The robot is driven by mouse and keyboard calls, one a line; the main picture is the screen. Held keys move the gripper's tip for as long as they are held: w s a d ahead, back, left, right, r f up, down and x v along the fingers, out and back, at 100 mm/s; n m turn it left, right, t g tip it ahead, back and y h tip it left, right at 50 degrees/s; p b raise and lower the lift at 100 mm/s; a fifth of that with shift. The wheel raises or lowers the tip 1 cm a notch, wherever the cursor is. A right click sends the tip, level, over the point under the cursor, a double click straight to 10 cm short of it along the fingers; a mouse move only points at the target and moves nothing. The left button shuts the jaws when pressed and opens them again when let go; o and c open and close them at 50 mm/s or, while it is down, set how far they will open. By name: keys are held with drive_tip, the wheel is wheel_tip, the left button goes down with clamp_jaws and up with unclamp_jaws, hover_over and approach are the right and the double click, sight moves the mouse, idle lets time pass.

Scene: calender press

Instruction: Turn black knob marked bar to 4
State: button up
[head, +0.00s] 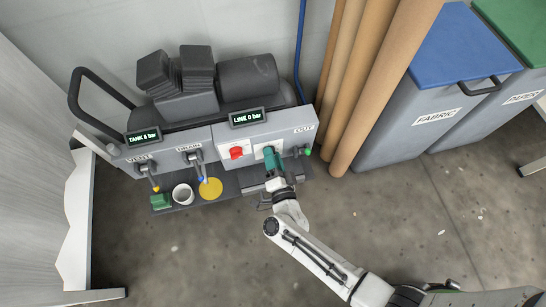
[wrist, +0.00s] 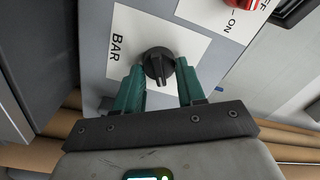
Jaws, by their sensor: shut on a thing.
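The black knob (wrist: 159,64) sits on a white plate marked BAR (wrist: 116,46) in the wrist view. It is round with a raised grip bar across it. My gripper (wrist: 160,76) has its two green fingers on either side of the knob and is shut on it. In the head view my gripper (head: 272,158) is at the right part of the grey panel and hides the knob. The line display (head: 247,117) above reads "LINE 0 bar". The scale marks around the knob cannot be made out.
A red switch (head: 237,153) is just left of my gripper, and a green-tipped outlet (head: 307,152) is just right. The tank display (head: 143,136) reads 8 bar. Brown tubes (head: 361,80) lean at the right.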

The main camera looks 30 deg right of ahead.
drive_tip(key=o, duration=1)
drive_tip(key=shift+s, duration=0.1)
drive_tip(key=p+v, duration=0.2)
drive_tip(key=v, duration=0.8)
drive_tip(key=shift+s+a+p, duration=0.15)
drive_tip(key=shift+s+p, duration=0.15)
drive_tip(key=shift+p, duration=0.1)
